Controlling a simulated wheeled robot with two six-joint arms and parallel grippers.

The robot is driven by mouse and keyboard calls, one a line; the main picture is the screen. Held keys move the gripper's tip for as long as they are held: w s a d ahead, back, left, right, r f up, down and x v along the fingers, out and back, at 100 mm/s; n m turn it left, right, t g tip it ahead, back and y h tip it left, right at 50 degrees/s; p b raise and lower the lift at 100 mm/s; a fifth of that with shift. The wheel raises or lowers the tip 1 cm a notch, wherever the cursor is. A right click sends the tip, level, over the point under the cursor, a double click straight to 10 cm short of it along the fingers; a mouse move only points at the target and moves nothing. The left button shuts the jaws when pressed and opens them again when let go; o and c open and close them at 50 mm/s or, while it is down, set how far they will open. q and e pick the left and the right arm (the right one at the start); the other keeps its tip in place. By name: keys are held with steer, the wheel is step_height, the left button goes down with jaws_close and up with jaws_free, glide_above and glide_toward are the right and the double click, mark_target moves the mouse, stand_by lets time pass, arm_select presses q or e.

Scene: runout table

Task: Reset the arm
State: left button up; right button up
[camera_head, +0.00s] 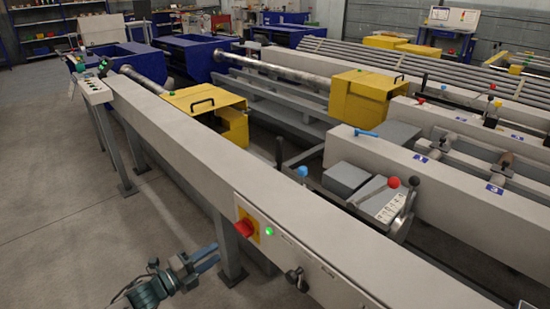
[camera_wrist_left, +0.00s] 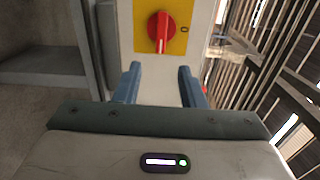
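My left gripper (camera_head: 212,256) is at the bottom of the head view, to the left of the long grey beam (camera_head: 180,130) and below its top. In the left wrist view its two blue-grey fingers (camera_wrist_left: 160,68) stand apart with nothing between them. A red rotary switch on a yellow plate (camera_head: 244,228) is on the beam's side panel, up and to the right of the gripper. In the left wrist view the red knob (camera_wrist_left: 161,32) lies beyond the fingertips, apart from them. My right gripper is not in view.
A lit green button (camera_head: 268,231) and a black knob (camera_head: 297,279) are on the same panel. Levers with blue and red balls (camera_head: 393,183) stand beyond the beam. Yellow covers (camera_head: 205,103) lie further back. The floor (camera_head: 50,220) at left is clear.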

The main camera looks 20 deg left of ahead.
arm_select(q)
steer(key=s+a+f+n+g+y+p, duration=0.35)
steer(key=f+n, duration=0.25)
steer(key=f, duration=0.5)
steer(key=s+a+f+n+g+y+p, duration=0.25)
steer(key=s+f+n+y, duration=0.35)
steer(key=f, duration=0.6)
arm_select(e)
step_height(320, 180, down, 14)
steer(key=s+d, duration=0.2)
arm_select(q)
steer(key=s+d+f+n+g+h+p, duration=0.1)
steer(key=s+d+f+n+g+p, duration=0.1)
steer(key=s+d+f+n+g, duration=0.2)
steer(key=s+d+f+n+g+p, duration=0.2)
steer(key=s+d+f+n+g, duration=0.3)
steer(key=s+d+f, duration=0.5)
steer(key=s+f+n, duration=0.1)
steer(key=s+f, duration=0.3)
steer(key=s, duration=0.4)
steer(key=shift+s+d+h, duration=0.2)
steer(key=shift+s+h, duration=0.15)
steer(key=shift+s, duration=0.05)
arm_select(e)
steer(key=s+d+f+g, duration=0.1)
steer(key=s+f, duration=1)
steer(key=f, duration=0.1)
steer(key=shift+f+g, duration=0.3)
